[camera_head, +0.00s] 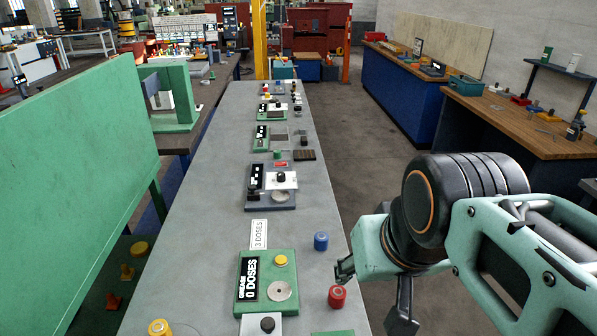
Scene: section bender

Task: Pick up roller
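My gripper (371,300) is at the lower right, past the right edge of the long grey table. Its two dark fingers are spread apart, with nothing seen between them. No part is labelled as a roller, so I cannot tell for sure which one it is. Small cylinders stand on the table: a blue one (321,241) and a red one (337,296) near the right edge, and a yellow one (159,328) at the lower left. The red one is just left of the gripper, apart from it.
The grey table (200,215) carries a green panel (244,306) reading "0 DOSES", a white "3 DOSES" card (259,233) and several similar stations farther back. A large green panel (70,190) stands at left. A wooden-topped blue bench (510,112) is at right. Floor (355,125) between is clear.

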